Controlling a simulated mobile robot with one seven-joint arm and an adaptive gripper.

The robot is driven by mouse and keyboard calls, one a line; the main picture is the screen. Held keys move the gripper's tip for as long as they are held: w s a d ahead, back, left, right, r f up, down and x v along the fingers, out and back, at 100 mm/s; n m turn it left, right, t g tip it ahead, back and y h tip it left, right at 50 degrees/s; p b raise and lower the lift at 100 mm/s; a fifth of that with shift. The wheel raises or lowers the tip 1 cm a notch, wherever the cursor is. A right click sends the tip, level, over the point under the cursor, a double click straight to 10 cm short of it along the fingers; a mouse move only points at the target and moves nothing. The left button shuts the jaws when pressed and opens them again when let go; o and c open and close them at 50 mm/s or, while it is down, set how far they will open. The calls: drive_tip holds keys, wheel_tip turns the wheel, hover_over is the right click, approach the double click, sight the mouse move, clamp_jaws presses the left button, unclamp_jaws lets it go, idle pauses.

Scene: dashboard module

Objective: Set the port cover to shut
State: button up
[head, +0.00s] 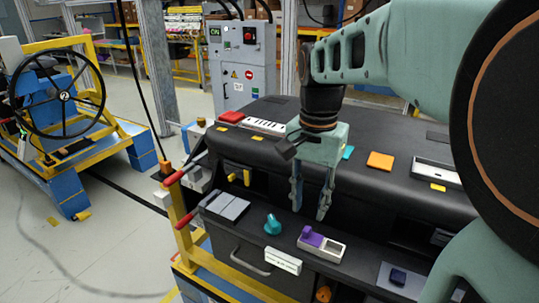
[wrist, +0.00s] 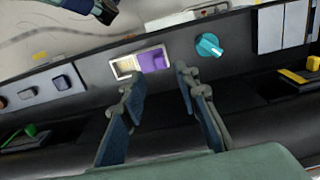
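The port cover appears to be the purple sliding piece (head: 312,238) in a silver frame (head: 331,249) on the dashboard's front ledge. It sits at the frame's left end in the head view and leaves the other part uncovered. In the wrist view, the purple piece (wrist: 153,60) is at the frame's right end, with the light recess (wrist: 126,65) exposed beside it. My gripper (head: 310,212) points down above the ledge, close to the purple piece, fingers apart and empty. In the wrist view, my gripper (wrist: 162,84) has its fingertips just below the purple piece, seemingly not touching it.
A teal knob (head: 272,225) and grey flat switches (head: 225,205) are left of the cover. A white label plate (head: 282,260) is below it, and a dark blue button (head: 398,276) to the right. The black dashboard top (head: 375,133) rises behind my gripper.

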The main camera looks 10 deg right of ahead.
sight(307, 229)
wheel_tip(307, 229, down, 6)
drive_tip(key=shift+f, duration=0.2)
clamp_jaws()
idle(0.4)
